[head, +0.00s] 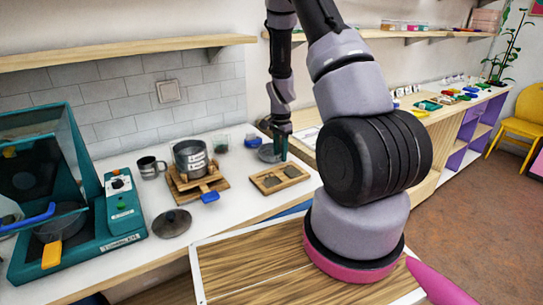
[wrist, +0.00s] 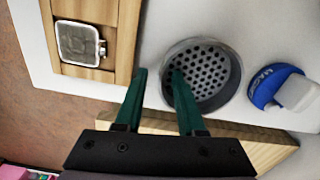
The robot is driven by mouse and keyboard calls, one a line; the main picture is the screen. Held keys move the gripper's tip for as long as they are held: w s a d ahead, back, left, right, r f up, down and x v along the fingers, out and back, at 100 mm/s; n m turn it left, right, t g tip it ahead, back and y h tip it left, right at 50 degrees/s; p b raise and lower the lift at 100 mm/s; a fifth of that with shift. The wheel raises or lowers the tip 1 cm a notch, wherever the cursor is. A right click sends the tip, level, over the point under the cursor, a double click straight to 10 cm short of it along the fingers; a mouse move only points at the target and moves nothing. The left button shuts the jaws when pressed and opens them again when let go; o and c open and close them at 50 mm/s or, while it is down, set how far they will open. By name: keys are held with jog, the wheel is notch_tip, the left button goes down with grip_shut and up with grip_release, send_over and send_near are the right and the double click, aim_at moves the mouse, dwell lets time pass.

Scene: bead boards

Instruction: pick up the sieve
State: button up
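The sieve (wrist: 222,82) is a round grey metal cup with a perforated bottom, standing on the white counter in the wrist view. In the head view it shows as a low grey round (head: 267,154), partly hidden by my fingers. My gripper (wrist: 159,73) is open, with dark green fingers. One finger reaches over the inside of the sieve and the other lies outside its left wall, so the rim lies between them. Whether either finger touches the wall I cannot tell. In the head view my gripper (head: 281,146) points down at the sieve.
A wooden board (wrist: 122,50) with a square metal piece lies left of the sieve. A blue and white item (wrist: 264,88) stands close on its right. A pot (head: 190,158) on a wooden stand, a mug (head: 150,167) and a lid (head: 172,223) are further left.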

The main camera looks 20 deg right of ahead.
grip_shut()
dwell(1.4)
